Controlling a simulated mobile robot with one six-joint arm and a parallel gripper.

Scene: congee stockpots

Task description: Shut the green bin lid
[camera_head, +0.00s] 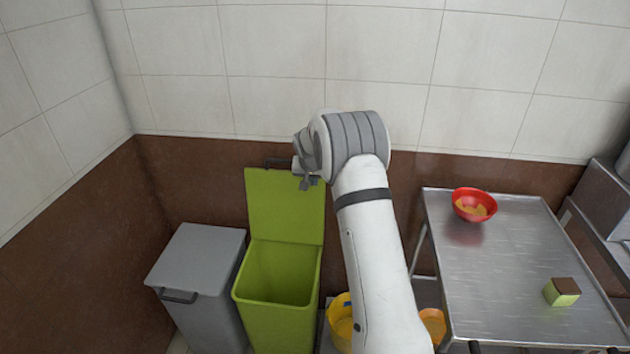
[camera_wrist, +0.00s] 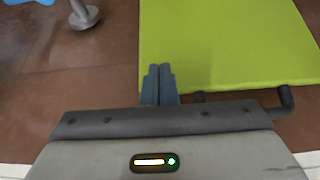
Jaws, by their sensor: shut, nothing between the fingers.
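The green bin (camera_head: 275,310) stands on the floor with its interior showing. Its green lid (camera_head: 283,205) is open and stands upright at the back of the bin. The lid's dark handle (camera_head: 278,162) is on its top edge, partly hidden by my arm in the head view. My gripper (camera_head: 307,181) is near the lid's upper right corner. In the wrist view its two fingers (camera_wrist: 158,85) are shut together and empty. They overlap the left edge of the green lid (camera_wrist: 225,45) in that view, with the handle (camera_wrist: 286,100) to their right; contact cannot be told.
A grey bin (camera_head: 205,260) with a closed lid stands left of the green bin. A yellow container (camera_head: 341,320) sits low on its right. A steel table (camera_head: 500,270) at right holds a red bowl (camera_head: 474,204) and a green-and-brown block (camera_head: 562,292). A tiled wall is close behind.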

